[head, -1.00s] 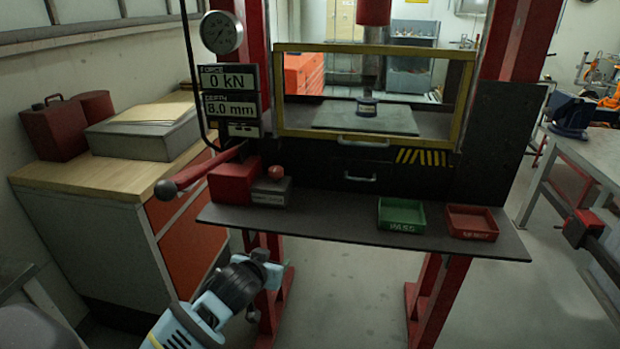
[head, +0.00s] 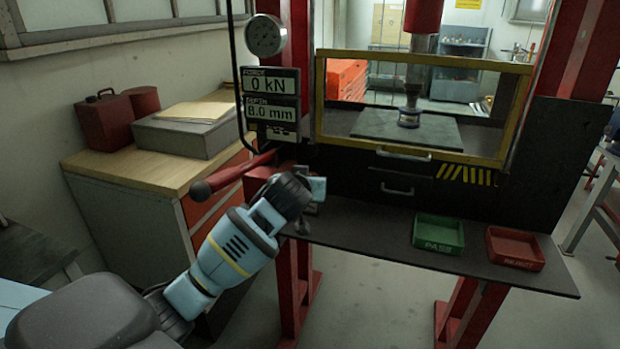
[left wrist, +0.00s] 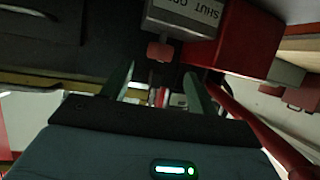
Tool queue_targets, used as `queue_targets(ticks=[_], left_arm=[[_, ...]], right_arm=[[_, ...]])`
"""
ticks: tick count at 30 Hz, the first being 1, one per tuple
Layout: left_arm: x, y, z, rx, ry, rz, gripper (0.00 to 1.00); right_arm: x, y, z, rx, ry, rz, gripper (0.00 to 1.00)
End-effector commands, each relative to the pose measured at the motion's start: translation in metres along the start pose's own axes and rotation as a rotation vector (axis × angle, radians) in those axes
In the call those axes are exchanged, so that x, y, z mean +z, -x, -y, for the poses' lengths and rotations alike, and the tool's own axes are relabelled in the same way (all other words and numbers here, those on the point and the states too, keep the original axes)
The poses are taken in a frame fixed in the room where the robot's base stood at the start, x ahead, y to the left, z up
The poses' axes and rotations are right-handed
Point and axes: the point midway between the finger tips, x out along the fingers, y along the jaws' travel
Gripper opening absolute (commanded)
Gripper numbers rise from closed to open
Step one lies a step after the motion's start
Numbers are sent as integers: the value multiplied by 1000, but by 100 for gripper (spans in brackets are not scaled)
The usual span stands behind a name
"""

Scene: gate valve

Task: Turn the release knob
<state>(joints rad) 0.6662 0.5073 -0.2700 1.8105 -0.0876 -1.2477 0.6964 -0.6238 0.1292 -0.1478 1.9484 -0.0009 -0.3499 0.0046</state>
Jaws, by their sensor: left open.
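The release knob (left wrist: 160,50) is a small, dull red knob on a grey box (left wrist: 180,18) marked SHUT and what looks like OPEN, at the top of the left wrist view. My left gripper (left wrist: 161,88) is open, with its two fingers apart and nothing seen between them but background. The knob shows just beyond the fingertips, apart from them as far as I can tell. In the head view my left gripper (head: 312,198) is at the shelf's left end and hides the knob and most of its box. My right gripper is in neither view.
A red lever (head: 232,175) with a dark ball end sticks out left, close beside my left arm. A red block (left wrist: 238,40) adjoins the grey box. A green PASS tray (head: 438,233) and a red tray (head: 515,247) stand on the shelf's right. The shelf's middle is clear.

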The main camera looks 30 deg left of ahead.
Motion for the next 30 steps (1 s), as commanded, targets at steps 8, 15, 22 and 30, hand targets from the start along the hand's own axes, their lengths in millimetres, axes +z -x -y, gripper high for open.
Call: queue_targets(ticks=[8, 15, 22, 30], left_arm=[[-1, -38, 0, 0, -1, 0, 59], [-2, -56, 0, 1, 1, -2, 59], [-1, -61, 0, 2, 0, -1, 59], [0, -61, 0, 1, 0, -1, 49]], right_arm=[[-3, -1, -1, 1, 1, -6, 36], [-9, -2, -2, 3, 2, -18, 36], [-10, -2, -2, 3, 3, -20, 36], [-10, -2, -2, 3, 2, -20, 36]])
